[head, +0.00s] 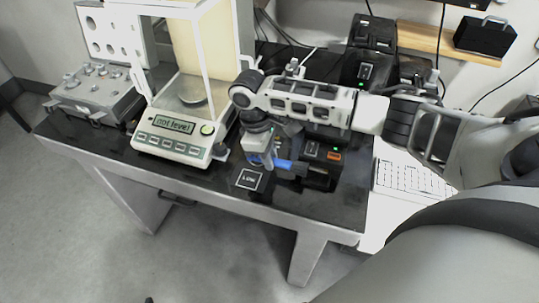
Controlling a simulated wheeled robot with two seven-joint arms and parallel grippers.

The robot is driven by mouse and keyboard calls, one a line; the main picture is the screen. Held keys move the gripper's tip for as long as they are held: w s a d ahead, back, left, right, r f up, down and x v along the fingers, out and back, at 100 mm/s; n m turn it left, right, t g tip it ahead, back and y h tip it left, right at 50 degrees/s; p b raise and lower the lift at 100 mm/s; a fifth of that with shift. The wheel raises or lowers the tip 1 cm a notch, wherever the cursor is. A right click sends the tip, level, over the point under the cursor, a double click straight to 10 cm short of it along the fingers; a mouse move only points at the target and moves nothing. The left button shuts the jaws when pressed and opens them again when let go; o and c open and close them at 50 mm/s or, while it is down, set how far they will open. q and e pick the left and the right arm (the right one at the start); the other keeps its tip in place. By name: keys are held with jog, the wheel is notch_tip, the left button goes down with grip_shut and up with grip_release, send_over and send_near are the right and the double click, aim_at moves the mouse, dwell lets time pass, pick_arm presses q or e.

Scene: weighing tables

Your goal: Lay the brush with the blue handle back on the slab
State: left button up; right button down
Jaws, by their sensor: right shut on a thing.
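My right gripper (262,157) is over the front right of the dark slab (215,182), which tops the weighing table. It is shut on the brush with the blue handle (287,166). The blue handle sticks out to the right of the fingers, and the bristles cannot be made out. Whether the brush touches the slab or hangs just above it, I cannot tell. My left gripper is not in view.
A balance (172,143) reading "not level" stands left of my gripper. A square label (250,179) lies in front of the gripper.

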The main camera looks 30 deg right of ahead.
jog(key=shift+f, duration=0.2)
jog(key=shift+f, duration=0.4)
jog(key=c, duration=1.3)
grip_release()
